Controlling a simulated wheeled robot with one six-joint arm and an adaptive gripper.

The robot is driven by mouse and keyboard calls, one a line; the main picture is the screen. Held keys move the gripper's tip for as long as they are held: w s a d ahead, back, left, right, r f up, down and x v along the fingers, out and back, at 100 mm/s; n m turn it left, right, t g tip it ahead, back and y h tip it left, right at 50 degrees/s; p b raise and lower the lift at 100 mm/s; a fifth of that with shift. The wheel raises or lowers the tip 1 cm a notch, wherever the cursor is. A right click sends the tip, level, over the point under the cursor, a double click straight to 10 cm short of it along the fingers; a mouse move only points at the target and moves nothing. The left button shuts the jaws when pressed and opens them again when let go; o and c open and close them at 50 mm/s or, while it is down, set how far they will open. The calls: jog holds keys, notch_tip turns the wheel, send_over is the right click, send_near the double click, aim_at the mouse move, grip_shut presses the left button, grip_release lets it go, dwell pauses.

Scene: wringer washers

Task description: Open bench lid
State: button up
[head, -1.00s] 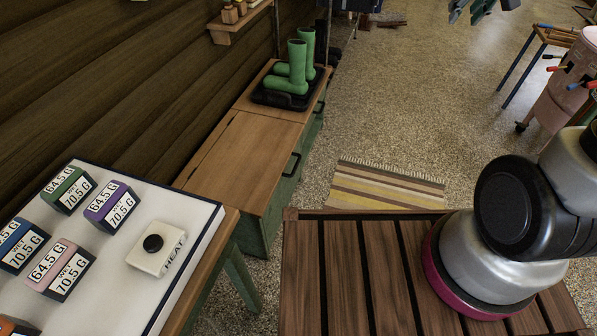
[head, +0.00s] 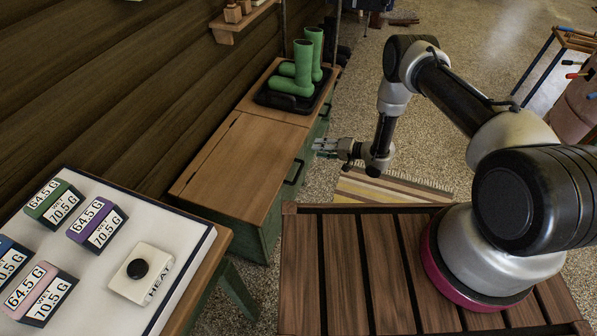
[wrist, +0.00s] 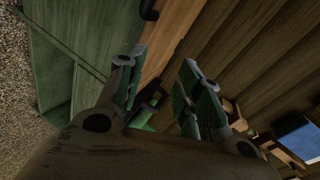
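The bench has a green body (head: 262,232) and a flat brown wooden lid (head: 238,168), which lies closed. A black handle (head: 294,172) sits at the lid's right edge; a dark curved piece at the top of the wrist view (wrist: 149,10) looks like it. My gripper (head: 322,147) is beside the bench's right edge, a little beyond the handle in the head view and apart from it. In the wrist view my gripper (wrist: 162,82) has its two green-padded fingers spread, with nothing held between them.
Green boots (head: 297,75) stand in a black tray (head: 284,102) on the bench's far section. A table with labelled blocks and a HEAT button (head: 140,272) is at the left. A slatted wooden surface (head: 345,270) lies in front. A striped rug (head: 385,190) lies on open floor.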

jog(key=m+y, duration=0.1)
jog(key=y, duration=0.1)
send_near(299, 171)
jog(key=w+a+f, duration=0.1)
jog(key=w+a, duration=0.1)
jog(key=shift+m+g, duration=0.3)
jog(key=x, duration=0.7)
jog(key=shift+s+a+f, duration=0.2)
jog(key=shift+s+a, duration=0.1)
jog(key=shift+a, duration=0.05)
jog(key=shift+c, duration=0.3)
grip_shut()
